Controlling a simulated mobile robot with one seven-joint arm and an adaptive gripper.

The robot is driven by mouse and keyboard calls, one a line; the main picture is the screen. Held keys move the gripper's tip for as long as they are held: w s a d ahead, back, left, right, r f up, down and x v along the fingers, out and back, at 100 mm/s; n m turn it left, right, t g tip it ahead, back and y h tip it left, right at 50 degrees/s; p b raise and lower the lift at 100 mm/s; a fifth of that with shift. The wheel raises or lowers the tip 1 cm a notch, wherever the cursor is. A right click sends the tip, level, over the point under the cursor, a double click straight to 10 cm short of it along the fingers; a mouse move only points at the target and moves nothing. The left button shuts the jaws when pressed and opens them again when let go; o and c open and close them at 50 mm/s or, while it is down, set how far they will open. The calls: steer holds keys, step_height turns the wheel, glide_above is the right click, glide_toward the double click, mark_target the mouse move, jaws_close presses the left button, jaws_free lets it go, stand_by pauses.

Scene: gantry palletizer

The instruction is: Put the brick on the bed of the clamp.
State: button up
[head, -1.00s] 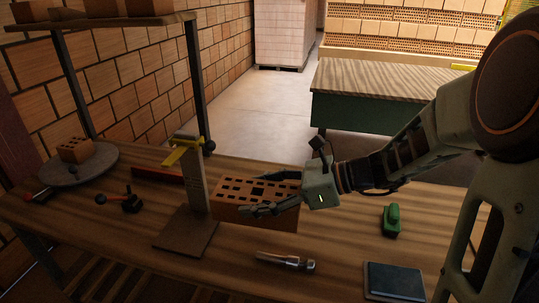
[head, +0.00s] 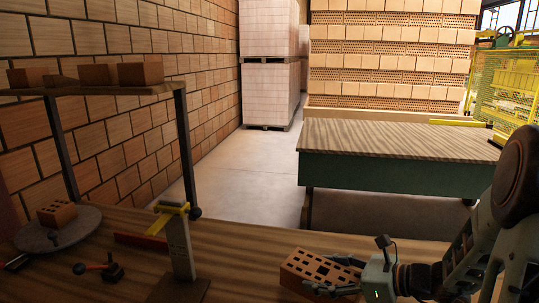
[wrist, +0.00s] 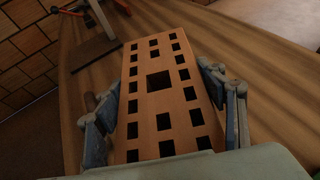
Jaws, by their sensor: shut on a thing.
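The orange perforated brick (head: 312,272) is in my gripper (head: 336,275), to the right of the clamp in the head view. The wrist view shows the brick (wrist: 183,82) lengthwise between the two fingers, holes facing the camera. The clamp (head: 178,240) is an upright post with a yellow arm on the wooden bench. Its flat bed (head: 185,290) is at its foot, cut by the picture's lower edge, with nothing seen on it. The bed (wrist: 93,50) also shows in the wrist view, beyond the brick's far end and apart from it.
A round turntable (head: 58,232) with a small brick is at left, near a black-and-red knobbed tool (head: 100,269). A red bar (head: 140,240) lies behind the clamp. A raised shelf (head: 100,89) holds several bricks. Bare bench (head: 240,250) lies between clamp and brick.

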steer(key=shift+d, duration=0.4)
step_height(320, 180, up, 17)
steer(key=p, duration=2.3)
steer(key=shift+f, duration=0.15)
steer(key=shift+a, duration=0.1)
steer(key=shift+f, duration=0.1)
